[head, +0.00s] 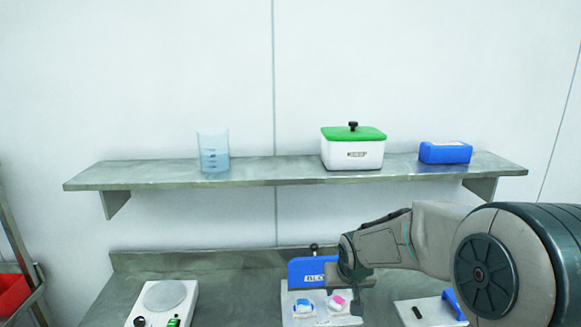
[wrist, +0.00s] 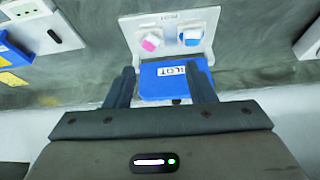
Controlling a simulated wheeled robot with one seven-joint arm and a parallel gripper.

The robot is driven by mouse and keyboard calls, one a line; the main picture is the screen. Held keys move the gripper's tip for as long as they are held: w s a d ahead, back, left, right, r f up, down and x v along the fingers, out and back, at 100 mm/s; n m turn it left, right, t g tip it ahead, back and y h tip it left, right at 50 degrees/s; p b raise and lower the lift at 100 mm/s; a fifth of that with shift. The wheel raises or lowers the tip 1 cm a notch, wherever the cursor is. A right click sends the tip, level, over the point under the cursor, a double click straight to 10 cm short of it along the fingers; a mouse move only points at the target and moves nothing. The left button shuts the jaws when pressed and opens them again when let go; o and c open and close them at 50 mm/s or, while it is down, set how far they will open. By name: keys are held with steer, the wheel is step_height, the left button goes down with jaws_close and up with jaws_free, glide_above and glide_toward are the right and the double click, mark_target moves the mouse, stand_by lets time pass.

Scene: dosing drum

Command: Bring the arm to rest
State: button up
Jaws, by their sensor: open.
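My arm reaches in from the right in the head view. My gripper (head: 357,285) hangs over the bench at the right side of a blue panel (head: 305,268) with a partly hidden label and a dark knob on top. In the wrist view, my gripper (wrist: 163,80) has its two dark fingers spread apart, with the blue panel (wrist: 170,88) showing between or beyond them. I cannot tell whether they touch it. The panel adjoins a white tray (wrist: 148,22) that holds a pink-and-white piece (wrist: 151,41) and a blue-and-white piece (wrist: 190,37).
A metal shelf (head: 265,177) above the bench (head: 235,280) carries a clear beaker (head: 213,153), a white box with a green lid (head: 353,148) and a blue box (head: 445,152). A white hotplate (head: 163,302) stands left; a white device (head: 425,311) stands right. Red bin (head: 13,292) far left.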

steer(key=s+d+r+b, duration=0.1)
steer(key=s+r, duration=0.1)
steer(key=s, duration=1.1)
steer(key=s+d+r+g+b, duration=0.1)
steer(key=s+r, duration=0.1)
steer(key=s, duration=1)
steer(key=shift+s+r, duration=0.4)
